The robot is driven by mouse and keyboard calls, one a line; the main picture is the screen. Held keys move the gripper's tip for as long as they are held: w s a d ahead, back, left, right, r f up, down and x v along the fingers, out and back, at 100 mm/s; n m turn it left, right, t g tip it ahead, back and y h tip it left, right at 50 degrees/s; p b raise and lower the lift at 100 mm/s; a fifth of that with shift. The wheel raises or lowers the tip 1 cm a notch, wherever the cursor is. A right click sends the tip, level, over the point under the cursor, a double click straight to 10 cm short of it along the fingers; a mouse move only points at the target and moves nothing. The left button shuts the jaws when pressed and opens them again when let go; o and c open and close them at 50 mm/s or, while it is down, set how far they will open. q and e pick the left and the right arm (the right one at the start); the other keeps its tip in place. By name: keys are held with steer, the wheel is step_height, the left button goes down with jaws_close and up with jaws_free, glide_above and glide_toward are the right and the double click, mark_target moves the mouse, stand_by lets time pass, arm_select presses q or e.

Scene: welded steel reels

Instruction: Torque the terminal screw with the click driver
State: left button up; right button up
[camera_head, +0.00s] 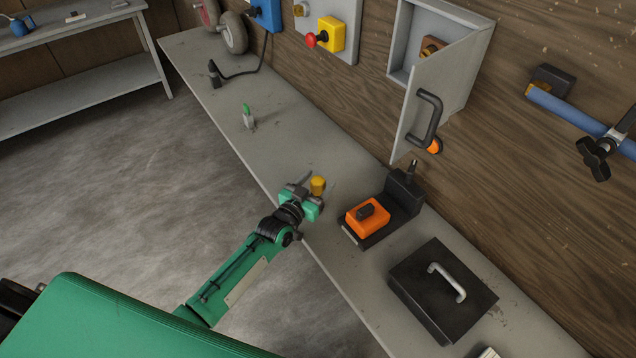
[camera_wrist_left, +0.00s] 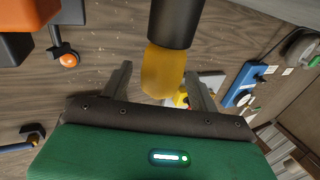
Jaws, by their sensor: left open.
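A yellow-capped upright tool, which looks like the click driver (camera_head: 318,184), is at the bench's near edge. In the left wrist view its amber end (camera_wrist_left: 163,72) shows between my fingertips, with a thick black cylinder (camera_wrist_left: 175,22) adjoining it. My left gripper (camera_head: 308,188) is open around or just short of the amber part; I cannot tell which. The gripper also shows in the left wrist view (camera_wrist_left: 160,92). I cannot pick out the terminal screw for certain; an orange-brown block (camera_head: 432,47) sits inside the open wall cabinet. My right gripper is not in view.
An orange block on a black base (camera_head: 367,217) stands right of the gripper. The cabinet door (camera_head: 418,105) hangs open over the bench. A small green-topped item (camera_head: 248,118) is farther left, with clear bench around it.

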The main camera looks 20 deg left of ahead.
arm_select(q)
steer(key=shift+w+d, duration=0.1)
steer(key=shift+w, duration=0.15)
steer(key=shift+c, duration=0.4)
steer(key=c, duration=1)
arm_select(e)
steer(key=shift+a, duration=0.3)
arm_select(q)
steer(key=shift+r, duration=0.15)
